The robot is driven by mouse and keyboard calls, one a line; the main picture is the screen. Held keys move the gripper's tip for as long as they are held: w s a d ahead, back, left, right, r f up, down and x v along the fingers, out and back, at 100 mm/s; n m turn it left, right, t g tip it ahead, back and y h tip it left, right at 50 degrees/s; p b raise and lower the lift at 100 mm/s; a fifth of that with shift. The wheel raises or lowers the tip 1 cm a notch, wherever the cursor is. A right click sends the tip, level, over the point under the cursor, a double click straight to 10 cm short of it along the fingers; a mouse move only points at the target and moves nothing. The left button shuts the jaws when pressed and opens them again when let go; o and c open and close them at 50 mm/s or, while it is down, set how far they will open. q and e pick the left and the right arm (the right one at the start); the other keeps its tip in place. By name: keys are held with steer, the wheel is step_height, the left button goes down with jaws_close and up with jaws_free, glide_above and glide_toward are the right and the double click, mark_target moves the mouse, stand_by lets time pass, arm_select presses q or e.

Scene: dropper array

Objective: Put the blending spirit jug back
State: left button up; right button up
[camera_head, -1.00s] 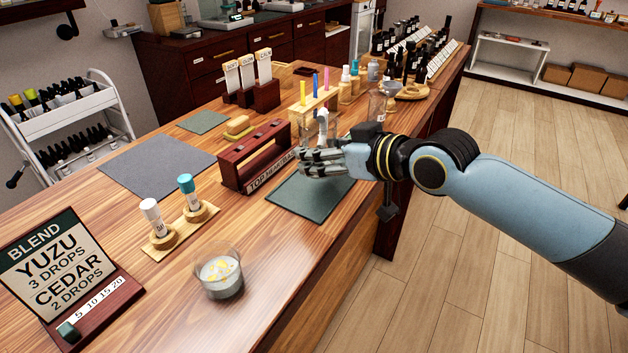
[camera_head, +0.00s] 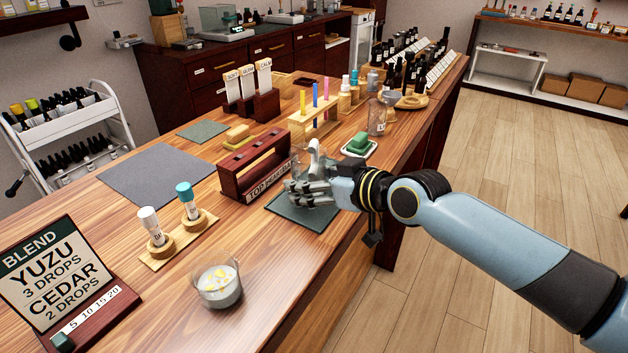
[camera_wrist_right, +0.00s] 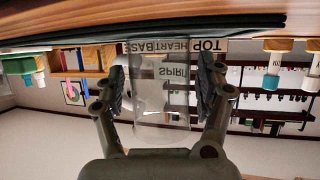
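The blending spirit jug is clear glass with a "SPIRIT" label and shows in the right wrist view (camera_wrist_right: 162,95), upside down there. My right gripper (camera_wrist_right: 162,90) has a finger on each side of the jug and appears shut on it. In the head view my right gripper (camera_head: 312,188) is low over the dark green mat (camera_head: 288,212), in front of the "TOP HEART BASE" rack (camera_head: 252,170). The jug is mostly hidden by the fingers there. Its base is close to the mat; I cannot tell whether it touches. My left gripper is not in view.
A glass beaker (camera_head: 219,288) with pale contents stands at the front. Two capped vials (camera_head: 150,226) stand on a wooden holder to the left. A green block on a white dish (camera_head: 358,148) and a glass bottle (camera_head: 377,118) stand behind my gripper. The grey mat (camera_head: 155,172) is bare.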

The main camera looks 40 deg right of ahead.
steer(key=shift+o, duration=0.7)
steer(key=shift+r, duration=0.1)
steer(key=shift+r, duration=0.2)
steer(key=p+v, duration=0.4)
steer(key=v, duration=0.7)
steer(key=s+d+f+m+g+h, duration=0.1)
steer(key=s+d+f+g, duration=0.1)
steer(key=s+f, duration=0.5)
steer(key=s+d+f+g+h, duration=0.1)
steer(key=s+d+f+g, duration=0.15)
steer(key=f, duration=0.95)
steer(key=s+d+f+m+g+h, duration=0.15)
steer(key=s+f, duration=0.25)
steer(key=f, duration=0.5)
steer(key=s+a+f+g, duration=0.3)
steer(key=s+f, duration=0.4)
steer(key=s, duration=0.4)
steer(key=s+a+f+g, duration=0.3)
steer(key=s+f, duration=0.4)
steer(key=s, duration=0.4)
steer(key=shift+a+f+n+y, duration=0.15)
steer(key=shift+a+n+y, duration=0.2)
steer(key=shift+a+n, duration=0.15)
